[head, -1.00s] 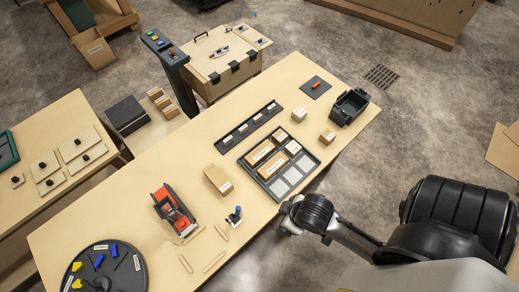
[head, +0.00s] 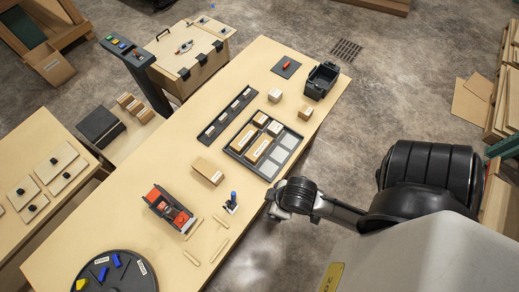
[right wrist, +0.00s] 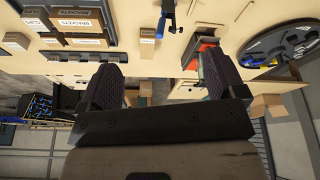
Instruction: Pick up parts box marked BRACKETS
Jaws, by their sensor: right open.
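A dark tray (head: 231,152) on the long table holds several boxes, two of them long and brown. In the right wrist view the long box (right wrist: 72,19) nearer me has a label that seems to read BRACKETS; it is probably this box (head: 258,150) in the head view. The other long box (head: 244,137) lies beside it; its label is too small to read. My right gripper (right wrist: 160,74) is open and empty, its fingers apart. In the head view my right wrist end (head: 276,206) is near the table's right edge, below the tray. My left gripper is not in view.
A brown box (head: 207,171), a blue-handled tool (head: 232,203) and a red device (head: 168,208) stand left of and below the tray. A dark rail (head: 224,114) lies beside it. A black bin (head: 321,80) is at the far end, a round dark turntable (head: 125,282) at the near end.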

